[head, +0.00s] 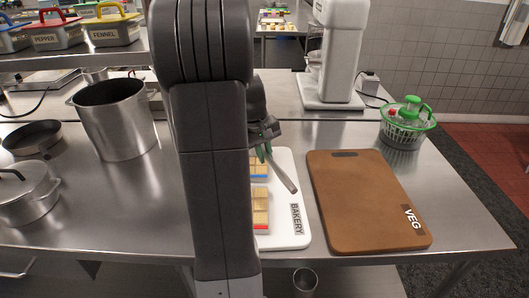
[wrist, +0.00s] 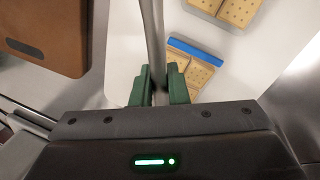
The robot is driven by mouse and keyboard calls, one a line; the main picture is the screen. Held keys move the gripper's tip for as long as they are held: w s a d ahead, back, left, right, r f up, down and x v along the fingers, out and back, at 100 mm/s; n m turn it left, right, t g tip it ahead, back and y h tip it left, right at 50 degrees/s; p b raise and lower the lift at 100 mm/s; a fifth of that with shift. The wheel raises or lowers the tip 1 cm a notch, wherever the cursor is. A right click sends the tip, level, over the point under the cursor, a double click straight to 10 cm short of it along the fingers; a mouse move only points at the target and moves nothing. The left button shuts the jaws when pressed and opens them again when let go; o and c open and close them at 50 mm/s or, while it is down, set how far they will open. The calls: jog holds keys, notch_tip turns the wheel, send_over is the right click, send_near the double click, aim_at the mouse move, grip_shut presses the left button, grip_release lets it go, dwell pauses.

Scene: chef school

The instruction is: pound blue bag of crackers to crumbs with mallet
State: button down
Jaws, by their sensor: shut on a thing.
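My gripper (head: 264,152) has green fingers and is shut on a grey metal handle (head: 284,175), which I take as the mallet's. In the wrist view the handle (wrist: 153,35) runs up between the fingers (wrist: 159,84) and out of the frame. The mallet's head cannot be made out. The blue bag of crackers (head: 259,168) lies on the white BAKERY board (head: 290,225), partly hidden by my arm. In the wrist view the blue bag (wrist: 196,68), with its blue strip, lies just beyond the right finger, apart from the handle as far as I can tell.
A second bag of crackers with a red strip (head: 260,210) lies nearer on the same board. A brown VEG board (head: 365,200) is to the right, with a green salad spinner (head: 407,123) behind it. Pots (head: 115,120) stand at left. A white mixer (head: 338,55) stands behind.

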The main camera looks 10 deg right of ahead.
aim_at(264, 172)
jog(key=shift+f+b, duration=1.15)
jog(key=shift+f, duration=0.55)
jog(key=shift+r, duration=0.1)
notch_tip(264, 172, up, 6)
jog(key=p, duration=0.5)
jog(key=shift+r, duration=0.1)
